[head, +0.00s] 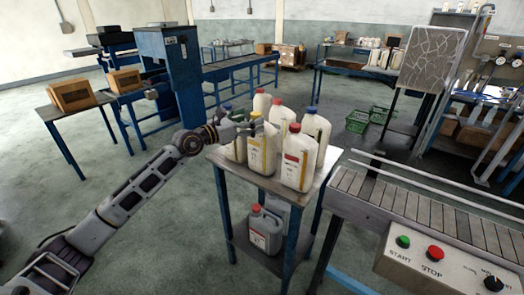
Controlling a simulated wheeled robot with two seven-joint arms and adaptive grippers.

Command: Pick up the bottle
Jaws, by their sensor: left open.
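Several white bottles with coloured caps stand upright on a small blue-legged table (232,163). At the front are a bottle with a yellow label (262,152) and a red-capped bottle (297,160). A blue-capped bottle (316,130) stands at the right, and another red-capped bottle (262,104) stands at the back. A green-capped bottle (235,148) is at the left, partly hidden. My left gripper (243,127) is open at the left side of the group, close to the bottle tops. Whether its fingers touch a bottle cannot be told. My right gripper is not in view.
A grey jug (265,230) stands on the table's lower shelf. A roller conveyor (400,205) with a control panel (440,258) is at the right. Behind are a blue machine (170,60), cardboard boxes (73,95) and green crates (358,121). The floor at the left is clear.

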